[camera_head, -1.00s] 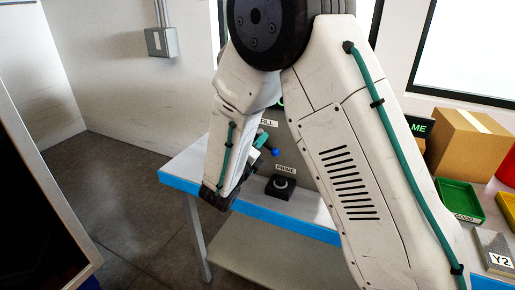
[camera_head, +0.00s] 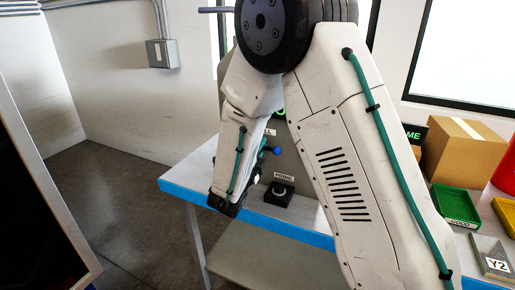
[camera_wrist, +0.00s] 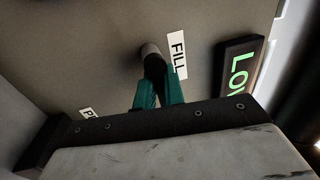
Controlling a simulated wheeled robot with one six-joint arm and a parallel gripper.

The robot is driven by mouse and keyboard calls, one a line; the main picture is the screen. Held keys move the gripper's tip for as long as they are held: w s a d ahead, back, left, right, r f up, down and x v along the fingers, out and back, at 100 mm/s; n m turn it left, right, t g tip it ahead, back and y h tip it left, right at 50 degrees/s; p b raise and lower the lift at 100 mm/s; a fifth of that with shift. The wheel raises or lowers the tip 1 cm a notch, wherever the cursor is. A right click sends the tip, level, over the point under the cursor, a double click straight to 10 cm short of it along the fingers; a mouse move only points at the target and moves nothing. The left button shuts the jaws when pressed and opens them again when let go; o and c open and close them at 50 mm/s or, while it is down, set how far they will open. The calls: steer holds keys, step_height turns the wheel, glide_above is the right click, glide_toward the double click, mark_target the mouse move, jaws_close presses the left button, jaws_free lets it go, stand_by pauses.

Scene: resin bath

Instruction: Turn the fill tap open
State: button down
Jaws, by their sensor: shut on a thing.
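The fill tap (camera_wrist: 154,66) is a dark lever on a pale round hub, beside the white FILL label (camera_wrist: 177,54) on a grey panel in the wrist view. My gripper (camera_wrist: 157,92) has its two teal fingers shut on the lever. In the head view my gripper (camera_head: 258,167) is largely hidden behind my arm, low in front of the panel. A blue knob (camera_head: 276,151) shows just right of it; I cannot tell whether it is part of the tap. The FILL label (camera_head: 270,132) is partly covered there by my arm.
A black PRIME dial box (camera_head: 279,193) stands on the blue-edged bench (camera_head: 183,180), close below my gripper. A lit green display (camera_wrist: 240,70) is right of the label. A cardboard box (camera_head: 462,150) and a green tray (camera_head: 456,204) are at the right.

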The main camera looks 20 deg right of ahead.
steer(key=shift+a, duration=0.15)
steer(key=c, duration=1.6)
jaws_free()
steer(key=shift+a, duration=0.15)
steer(key=v, duration=0.7)
steer(key=shift+s, duration=0.3)
steer(key=shift+a+f, duration=0.1)
steer(key=shift+a, duration=0.05)
